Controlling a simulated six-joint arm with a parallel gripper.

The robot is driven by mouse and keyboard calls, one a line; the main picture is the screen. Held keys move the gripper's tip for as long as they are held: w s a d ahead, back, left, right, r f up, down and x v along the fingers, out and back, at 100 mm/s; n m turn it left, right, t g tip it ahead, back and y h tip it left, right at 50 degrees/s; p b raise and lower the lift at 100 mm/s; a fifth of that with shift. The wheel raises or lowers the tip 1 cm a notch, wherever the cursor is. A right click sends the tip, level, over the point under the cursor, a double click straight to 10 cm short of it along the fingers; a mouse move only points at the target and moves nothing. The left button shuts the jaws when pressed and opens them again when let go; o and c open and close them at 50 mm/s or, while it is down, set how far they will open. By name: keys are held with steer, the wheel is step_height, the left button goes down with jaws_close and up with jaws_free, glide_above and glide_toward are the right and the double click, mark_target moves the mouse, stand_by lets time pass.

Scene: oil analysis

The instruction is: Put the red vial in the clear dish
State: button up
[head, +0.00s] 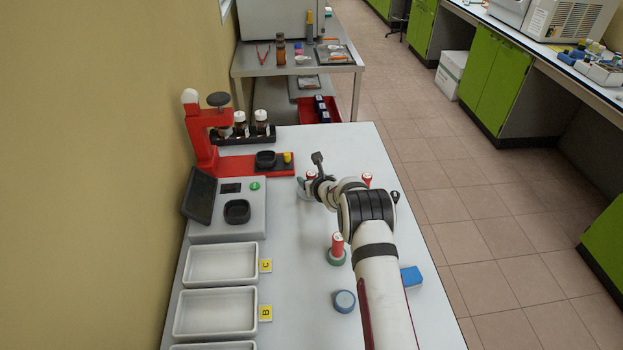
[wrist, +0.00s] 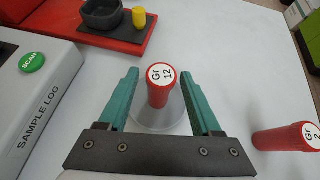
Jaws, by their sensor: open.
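A red vial (wrist: 159,94) with a white cap label "Gr 12" stands upright in a round, see-through clear dish (wrist: 160,123) in the wrist view. My gripper (wrist: 160,73) is open, with one teal finger on each side of this vial and a gap to both. In the head view the vial (head: 311,176) shows at my gripper, which partly hides the dish. A second red vial (wrist: 284,137), marked "Gr 2", is to the right in the wrist view; whether it stands or lies is unclear. Another red vial (head: 337,243) stands in a green round base.
A red stand (head: 203,140) with a dark cup is at back left. A grey sample-log unit (head: 256,218) and white trays (head: 221,264) line the left side. A blue round item (head: 344,301) and a blue block (head: 411,276) lie near my arm.

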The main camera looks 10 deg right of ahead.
steer(key=shift+r, duration=0.25)
steer(key=s+d+r+m+g+h, duration=0.1)
steer(key=s+d+r+m+g, duration=0.15)
steer(key=s+r+m, duration=0.7)
steer(key=s+d+r+m+g+h, duration=0.1)
steer(key=s+d+r+m+h, duration=0.15)
steer(key=s+r+m, duration=0.7)
steer(key=s+a+m+g+y, duration=0.1)
steer(key=s+m+g, duration=0.1)
steer(key=s+m, duration=0.6)
steer(key=s+a+m+g+y, duration=0.1)
steer(key=s+m, duration=0.7)
steer(key=s, duration=0.9)
steer(key=s+a+m+g+y, duration=0.1)
steer(key=s+a+m+g, duration=0.2)
steer(key=s+m+g, duration=0.2)
steer(key=s+m, duration=0.3)
steer(key=s, duration=0.4)
steer(key=shift+s+a+m, duration=0.15)
steer(key=shift+a+m, duration=0.1)
steer(key=shift+m, duration=0.15)
